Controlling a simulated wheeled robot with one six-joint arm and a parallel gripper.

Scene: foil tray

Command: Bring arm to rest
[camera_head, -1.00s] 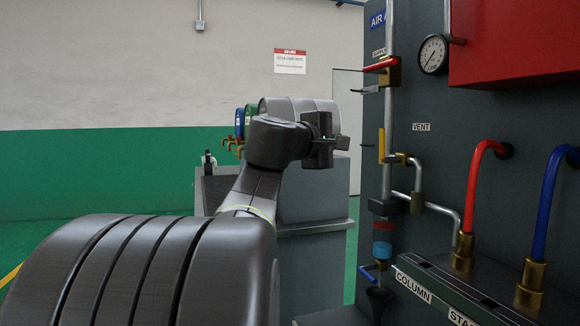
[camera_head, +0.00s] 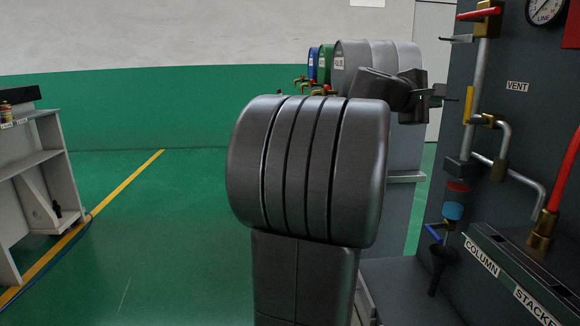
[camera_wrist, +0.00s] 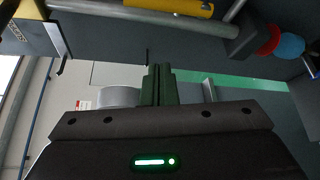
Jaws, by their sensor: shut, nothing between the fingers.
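My gripper (camera_head: 440,92) shows at the upper right of the head view, beyond the large dark rounded link of my arm. It points right, toward the pipes of the dark panel. In the wrist view my gripper's fingers (camera_wrist: 159,84) are together with nothing between them. My arm stands in the middle of the head view and hides part of the grey cabinet behind it.
A dark panel (camera_head: 503,135) with pipes and a yellow handle (camera_head: 468,104) stands close on the right. Grey, green and blue drums (camera_head: 352,62) lie behind my arm. A shelf unit (camera_head: 40,180) stands at far left. Green floor (camera_head: 170,240) between is clear.

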